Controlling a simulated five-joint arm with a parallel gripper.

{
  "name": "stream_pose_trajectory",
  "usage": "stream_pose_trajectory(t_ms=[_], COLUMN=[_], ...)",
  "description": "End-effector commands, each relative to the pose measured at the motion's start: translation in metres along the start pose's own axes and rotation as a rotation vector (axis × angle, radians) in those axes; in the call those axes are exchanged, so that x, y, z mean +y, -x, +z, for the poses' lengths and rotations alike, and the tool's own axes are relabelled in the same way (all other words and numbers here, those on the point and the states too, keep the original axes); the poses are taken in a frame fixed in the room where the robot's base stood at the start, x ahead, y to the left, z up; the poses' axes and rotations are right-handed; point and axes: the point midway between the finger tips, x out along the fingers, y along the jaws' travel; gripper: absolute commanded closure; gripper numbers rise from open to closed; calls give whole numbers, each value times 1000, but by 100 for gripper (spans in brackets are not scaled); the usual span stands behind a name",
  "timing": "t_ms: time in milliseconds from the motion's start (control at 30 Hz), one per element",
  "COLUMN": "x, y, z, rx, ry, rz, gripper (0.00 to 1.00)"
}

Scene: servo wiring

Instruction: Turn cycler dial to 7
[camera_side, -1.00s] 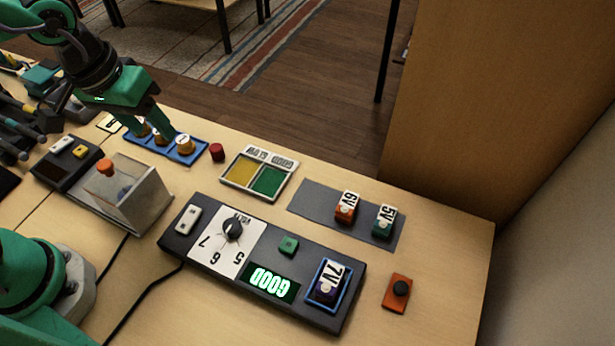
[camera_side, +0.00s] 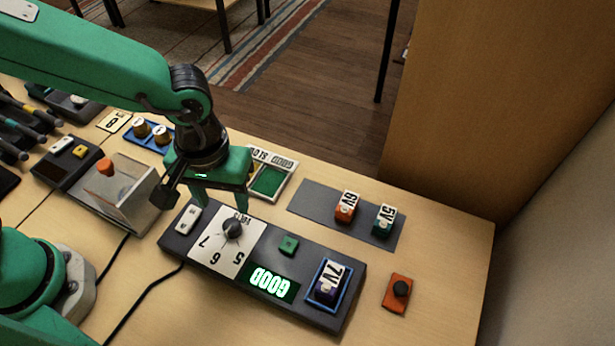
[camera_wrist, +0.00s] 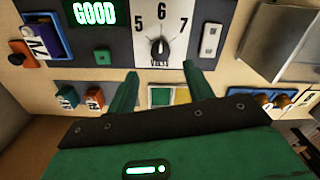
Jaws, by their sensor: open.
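The cycler (camera_side: 185,245) is a dark box with a white dial plate marked 5, 6 and 7. The black dial knob (camera_side: 233,229) sits on that plate; in the wrist view the knob (camera_wrist: 160,48) shows a light mark that appears to face the 6. My gripper (camera_side: 221,200) is open and empty, just behind the dial in the side view. In the wrist view, its fingertips (camera_wrist: 161,74) are apart, on either side of the knob's line and short of it. The display (camera_side: 270,282) reads GOOD.
A purple 7V block (camera_side: 328,280) sits in the cycler's blue-rimmed slot. A white switch (camera_side: 187,219) and green button (camera_side: 289,245) flank the dial. A clear box (camera_side: 120,200) stands left. Orange 6V (camera_side: 346,206) and green 5V (camera_side: 384,220) blocks lie on a grey mat.

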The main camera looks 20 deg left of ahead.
Motion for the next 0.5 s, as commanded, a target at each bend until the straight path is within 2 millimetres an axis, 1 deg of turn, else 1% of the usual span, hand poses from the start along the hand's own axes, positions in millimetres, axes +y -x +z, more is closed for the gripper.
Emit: stream_pose_trajectory(t_ms=[167,267,500], x=[0,-1,-1], y=[-8,-16,-44], z=[0,0,0], rx=[-1,-2,-2], ry=[0,0,0], rz=[-1,-3,-3], gripper=[48,48,48])
